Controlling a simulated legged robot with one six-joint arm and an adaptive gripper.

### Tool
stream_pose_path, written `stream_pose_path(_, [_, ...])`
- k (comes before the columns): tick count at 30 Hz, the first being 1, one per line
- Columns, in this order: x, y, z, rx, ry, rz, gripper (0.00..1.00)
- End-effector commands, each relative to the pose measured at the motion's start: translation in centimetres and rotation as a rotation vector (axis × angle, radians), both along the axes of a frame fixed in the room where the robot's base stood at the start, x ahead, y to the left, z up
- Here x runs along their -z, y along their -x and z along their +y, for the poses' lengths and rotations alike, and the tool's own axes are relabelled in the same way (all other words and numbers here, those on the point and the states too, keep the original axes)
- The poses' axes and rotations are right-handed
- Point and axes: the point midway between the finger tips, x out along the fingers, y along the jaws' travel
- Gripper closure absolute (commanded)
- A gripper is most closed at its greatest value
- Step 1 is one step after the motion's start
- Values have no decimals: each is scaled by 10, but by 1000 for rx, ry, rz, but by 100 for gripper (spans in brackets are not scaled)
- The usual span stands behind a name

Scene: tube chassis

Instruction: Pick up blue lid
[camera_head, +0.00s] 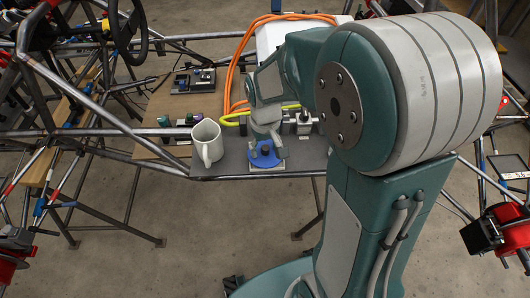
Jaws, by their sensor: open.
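The blue lid (265,158) is a flat blue disc with a dark middle. It lies on a small light base at the front edge of the grey work surface (225,167). My arm reaches from the right of the view down towards it. My gripper (270,139) is at or just above the lid's far side and overlaps it in the picture. It is open, but its fingers are small and partly hidden, so I cannot tell whether they touch the lid.
A metal fixture (303,122) stands behind and to the right. A yellow cord (235,117) and orange cables (234,65) lie behind. Metal tubes (60,110) of the chassis surround the work surface.

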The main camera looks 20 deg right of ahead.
Motion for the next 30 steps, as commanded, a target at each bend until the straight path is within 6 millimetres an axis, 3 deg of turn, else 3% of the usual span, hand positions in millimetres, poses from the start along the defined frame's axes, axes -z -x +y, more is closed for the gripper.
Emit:
stream_pose_path(1, [0, 0, 0, 0, 0, 0, 39])
stream_pose_path(5, [0, 0, 0, 0, 0, 0, 97])
stream_pose_path(6, [0, 0, 0, 0, 0, 0, 100])
stream_pose_path(20, [-4, 1, 0, 0, 0, 2, 100])
stream_pose_path(27, [-35, 0, 0, 0, -1, -4, 100])
stream_pose_path(30, [-46, 12, 0, 0, 0, -3, 100])
